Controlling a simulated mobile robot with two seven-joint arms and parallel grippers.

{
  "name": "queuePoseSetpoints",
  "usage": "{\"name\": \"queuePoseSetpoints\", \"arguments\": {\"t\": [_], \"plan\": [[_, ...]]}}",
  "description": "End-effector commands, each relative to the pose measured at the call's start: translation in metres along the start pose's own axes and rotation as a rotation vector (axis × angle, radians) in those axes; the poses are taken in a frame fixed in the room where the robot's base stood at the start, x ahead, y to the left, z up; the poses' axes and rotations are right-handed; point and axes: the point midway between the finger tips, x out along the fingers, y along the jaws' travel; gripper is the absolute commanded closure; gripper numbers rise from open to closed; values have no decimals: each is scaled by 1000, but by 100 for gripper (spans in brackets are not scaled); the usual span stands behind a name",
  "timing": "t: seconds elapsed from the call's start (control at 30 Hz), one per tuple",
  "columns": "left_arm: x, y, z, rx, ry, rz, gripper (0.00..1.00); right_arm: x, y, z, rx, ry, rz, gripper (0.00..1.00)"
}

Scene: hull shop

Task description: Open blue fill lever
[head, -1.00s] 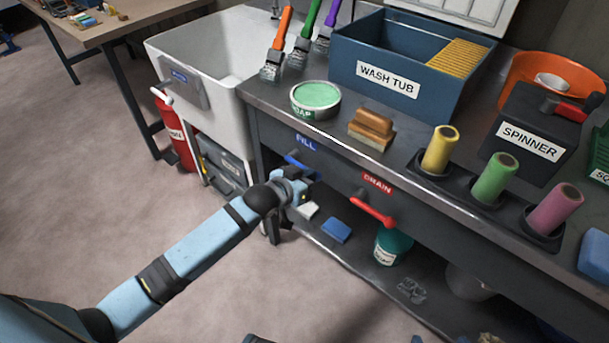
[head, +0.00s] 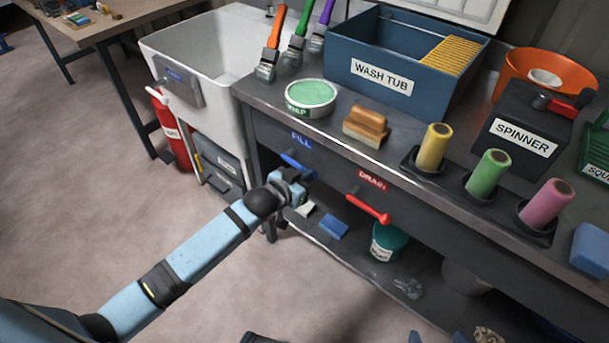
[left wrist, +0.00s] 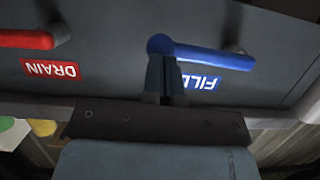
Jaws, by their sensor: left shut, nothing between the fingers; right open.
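The blue fill lever (head: 296,164) is on the dark front panel of the bench, just below the blue FILL label (head: 301,140). In the left wrist view the lever (left wrist: 210,57) lies nearly level, with its round free end at the left and its mount at the right. My left gripper (head: 303,179) is at the free end of the lever. In the left wrist view its fingers (left wrist: 165,78) are shut with nothing between them, and their tips meet or overlap the round end; I cannot tell whether they touch.
The red drain lever (head: 369,209) sticks out to the right of the blue one. The shelf below holds a blue sponge (head: 334,229) and a teal tub (head: 388,242). A white sink (head: 205,125) stands at the left.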

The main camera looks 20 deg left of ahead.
Motion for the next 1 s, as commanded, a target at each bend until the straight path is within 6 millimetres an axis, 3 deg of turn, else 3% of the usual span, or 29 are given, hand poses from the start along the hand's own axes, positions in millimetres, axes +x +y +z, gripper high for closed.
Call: {"name": "queuePoseSetpoints", "arguments": {"t": [0.37, 1.0], "plan": [[5, 1, 17, 156, -3, -51, 100, -2, 0, -2, 4, -6, 1, 12], [25, -17, 76, 729, -1, -239, 100, 11, 0, 12, 2, 19, -4, 12]]}}
